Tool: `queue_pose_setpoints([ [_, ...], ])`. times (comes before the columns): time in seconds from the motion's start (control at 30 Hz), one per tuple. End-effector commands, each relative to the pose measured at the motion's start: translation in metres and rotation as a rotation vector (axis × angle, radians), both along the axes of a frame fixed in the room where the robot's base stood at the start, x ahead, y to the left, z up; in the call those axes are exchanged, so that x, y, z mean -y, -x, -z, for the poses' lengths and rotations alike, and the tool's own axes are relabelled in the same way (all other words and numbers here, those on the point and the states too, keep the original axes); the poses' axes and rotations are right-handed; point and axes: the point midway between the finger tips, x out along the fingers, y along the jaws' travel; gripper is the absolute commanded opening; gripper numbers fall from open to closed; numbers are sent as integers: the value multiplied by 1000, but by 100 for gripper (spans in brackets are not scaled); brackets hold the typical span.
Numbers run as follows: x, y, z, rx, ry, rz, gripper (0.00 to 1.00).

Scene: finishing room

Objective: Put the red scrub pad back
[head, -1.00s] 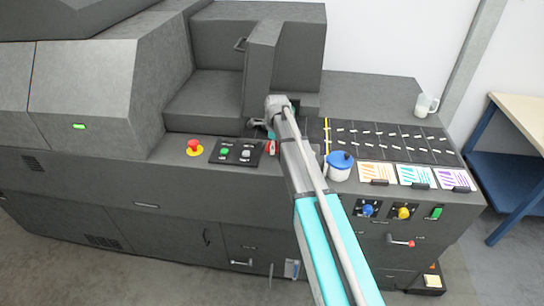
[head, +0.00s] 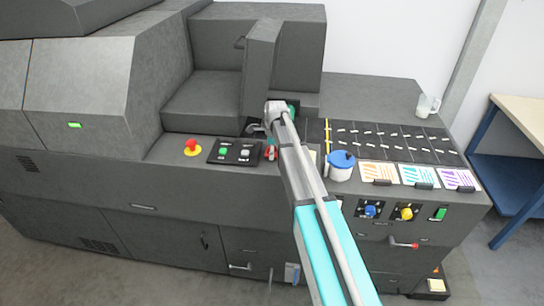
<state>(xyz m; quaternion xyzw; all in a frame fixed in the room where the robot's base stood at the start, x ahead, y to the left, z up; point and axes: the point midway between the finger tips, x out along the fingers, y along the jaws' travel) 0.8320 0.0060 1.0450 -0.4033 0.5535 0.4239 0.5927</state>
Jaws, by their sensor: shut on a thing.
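My gripper (head: 256,130) is small and partly hidden by my own wrist. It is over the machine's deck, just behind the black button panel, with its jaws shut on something. The held thing is too small and covered to make out clearly. A small red item (head: 270,150) with a pale part shows beside my arm, just right of the button panel. I cannot tell whether it is the red scrub pad or whether it touches my gripper.
A red stop button (head: 192,147) and the button panel (head: 235,152) are left of my arm. A blue-lidded tub (head: 340,166) stands close on the right, with colour sample cards (head: 419,175) beyond it. A tall grey housing rises behind my gripper.

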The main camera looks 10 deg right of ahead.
Motion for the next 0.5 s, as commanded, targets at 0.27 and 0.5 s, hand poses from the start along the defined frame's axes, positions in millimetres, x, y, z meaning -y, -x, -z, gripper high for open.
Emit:
queue_pose_setpoints([
  [0.27, 0, 0, 2, 0, 0, -1, 26],
  [0.5, -1, 0, 5, 0, 0, -1, 26],
])
